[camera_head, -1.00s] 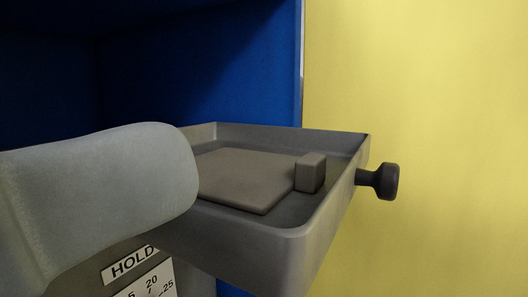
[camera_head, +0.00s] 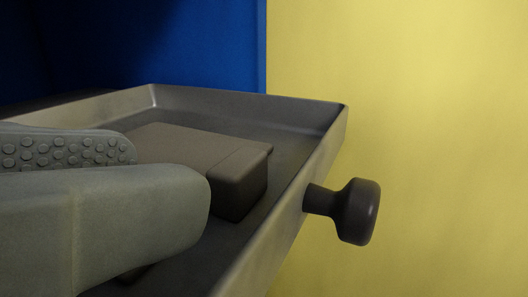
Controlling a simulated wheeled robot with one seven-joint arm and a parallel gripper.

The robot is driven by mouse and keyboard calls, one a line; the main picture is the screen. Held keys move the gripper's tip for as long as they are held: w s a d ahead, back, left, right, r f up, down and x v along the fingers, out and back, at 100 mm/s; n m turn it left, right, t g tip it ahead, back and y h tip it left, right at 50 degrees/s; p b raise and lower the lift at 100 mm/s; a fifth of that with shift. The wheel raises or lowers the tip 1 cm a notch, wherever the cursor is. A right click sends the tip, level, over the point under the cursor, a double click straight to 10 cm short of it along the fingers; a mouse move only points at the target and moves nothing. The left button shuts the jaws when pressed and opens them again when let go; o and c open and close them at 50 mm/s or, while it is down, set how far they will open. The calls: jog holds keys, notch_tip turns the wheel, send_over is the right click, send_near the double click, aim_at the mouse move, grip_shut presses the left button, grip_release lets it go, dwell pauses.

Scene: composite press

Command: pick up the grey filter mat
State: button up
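The grey filter mat (camera_head: 175,144) is a flat, brownish-grey slab with a raised block (camera_head: 241,180) at its right end. It lies in a shallow grey metal tray (camera_head: 325,135). My gripper (camera_head: 167,172) reaches in from the left. Its far finger shows a studded pad, and its near finger is smooth on the outside. The fingers are apart, with the near finger in front of the mat and hiding its left and front parts. The block is just right of the near fingertip. I cannot tell whether either finger touches the mat.
A dark round knob (camera_head: 358,211) sticks out from the tray's right wall. The tray's raised rim surrounds the mat. A blue panel (camera_head: 205,45) stands behind the tray, and a yellow wall (camera_head: 430,120) fills the right side.

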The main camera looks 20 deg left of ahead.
aim_at(223, 179)
jog(key=x, duration=0.5)
jog(key=shift+s+d, duration=0.1)
jog(key=shift+d, duration=0.15)
jog(key=shift+c, duration=0.2)
grip_shut()
